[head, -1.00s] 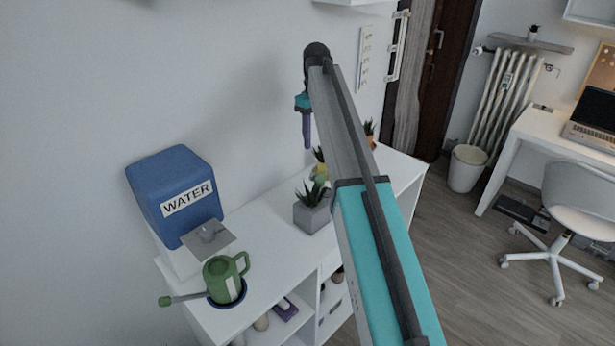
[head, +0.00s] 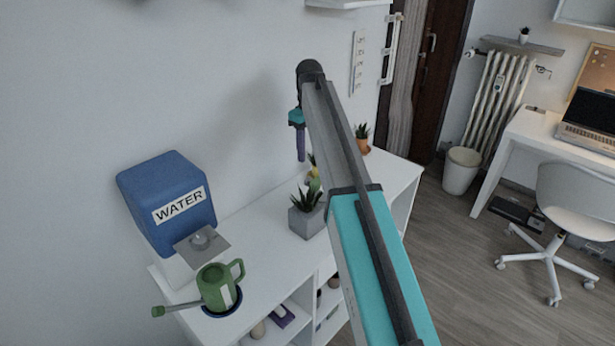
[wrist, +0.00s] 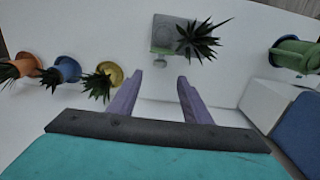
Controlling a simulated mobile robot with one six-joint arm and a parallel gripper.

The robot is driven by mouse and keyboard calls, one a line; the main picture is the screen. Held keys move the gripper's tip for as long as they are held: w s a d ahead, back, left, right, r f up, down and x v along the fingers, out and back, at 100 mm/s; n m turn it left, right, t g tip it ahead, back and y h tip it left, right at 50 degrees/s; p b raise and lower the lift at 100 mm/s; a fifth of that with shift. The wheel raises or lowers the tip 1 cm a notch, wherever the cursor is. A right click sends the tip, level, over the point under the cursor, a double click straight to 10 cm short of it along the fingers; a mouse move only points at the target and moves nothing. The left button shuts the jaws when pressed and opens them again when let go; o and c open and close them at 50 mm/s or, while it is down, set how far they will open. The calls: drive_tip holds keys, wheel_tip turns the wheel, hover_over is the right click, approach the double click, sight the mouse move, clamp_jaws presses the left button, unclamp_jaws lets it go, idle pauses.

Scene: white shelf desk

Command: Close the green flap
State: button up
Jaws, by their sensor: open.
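I cannot make out a green flap in either view. My gripper (head: 300,145) hangs over the back of the white shelf desk (head: 262,243), behind the potted plants. In the wrist view its two purple fingers (wrist: 160,78) are apart with nothing between them. A green watering can (head: 217,287) sits in a round dark-rimmed recess at the desk's near left end, its spout pointing left. It also shows at the upper right of the wrist view (wrist: 290,56).
A blue WATER dispenser (head: 165,205) stands behind the can. A grey planter (head: 306,222) with a spiky plant stands mid-desk; it lies beyond my fingers in the wrist view (wrist: 166,32). Orange (wrist: 24,64), blue (wrist: 67,70) and yellow (wrist: 112,74) pots stand left. Open shelves lie below.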

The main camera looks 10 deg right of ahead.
sight(309, 178)
drive_tip(key=shift+f+p, duration=1.1)
drive_tip(key=shift+f, duration=4.45)
drive_tip(key=c, duration=1)
